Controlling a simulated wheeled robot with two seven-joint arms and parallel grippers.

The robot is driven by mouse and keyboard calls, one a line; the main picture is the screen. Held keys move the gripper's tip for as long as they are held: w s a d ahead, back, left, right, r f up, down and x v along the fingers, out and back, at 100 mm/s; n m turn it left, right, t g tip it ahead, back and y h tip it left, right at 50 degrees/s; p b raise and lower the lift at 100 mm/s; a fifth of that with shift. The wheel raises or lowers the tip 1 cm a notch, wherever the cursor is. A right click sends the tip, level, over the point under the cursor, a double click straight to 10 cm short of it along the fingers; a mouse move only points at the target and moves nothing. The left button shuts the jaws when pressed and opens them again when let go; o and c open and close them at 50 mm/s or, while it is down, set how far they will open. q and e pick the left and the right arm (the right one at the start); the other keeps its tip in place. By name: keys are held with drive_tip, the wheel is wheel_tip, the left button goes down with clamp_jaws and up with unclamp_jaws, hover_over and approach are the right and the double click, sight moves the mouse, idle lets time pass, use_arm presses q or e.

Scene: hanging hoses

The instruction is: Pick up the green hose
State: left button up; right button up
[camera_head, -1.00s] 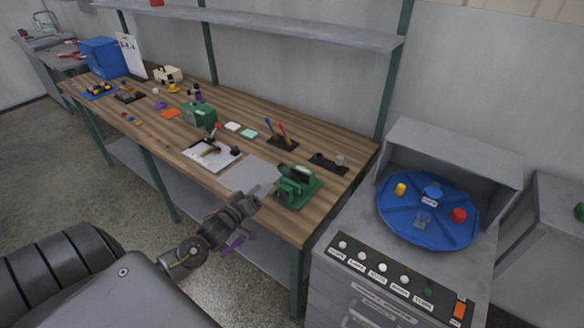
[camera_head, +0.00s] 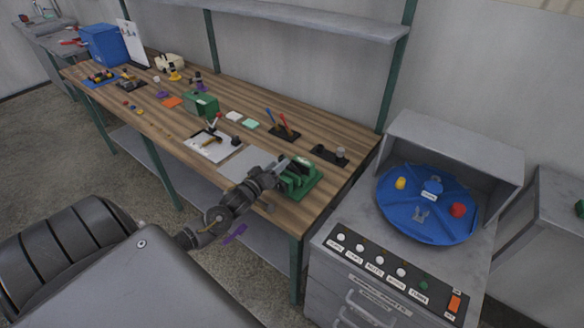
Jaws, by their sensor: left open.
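I see no green hose in the head view. My left arm comes in from the lower left, and its left gripper (camera_head: 283,166) is over the front edge of the wooden workbench (camera_head: 335,172), close beside a green vise (camera_head: 299,179). The gripper is open, with nothing seen in its jaws. I cannot tell whether it touches the vise. My right gripper is not in view.
A grey plate (camera_head: 245,163), a white board with tools (camera_head: 212,146) and a green box (camera_head: 201,104) are on the bench. A grey cabinet with a blue turntable (camera_head: 413,229) stands to the right. A shelf (camera_head: 300,20) hangs above.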

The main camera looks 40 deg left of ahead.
sight(284, 157)
use_arm(q)
drive_tip(key=w, duration=0.3)
drive_tip(key=w+p, duration=0.1)
drive_tip(key=shift+w+r, duration=0.25)
drive_tip(key=shift+w, duration=0.05)
drive_tip(key=shift+s, duration=0.1)
drive_tip(key=shift+c, duration=0.3)
clamp_jaws()
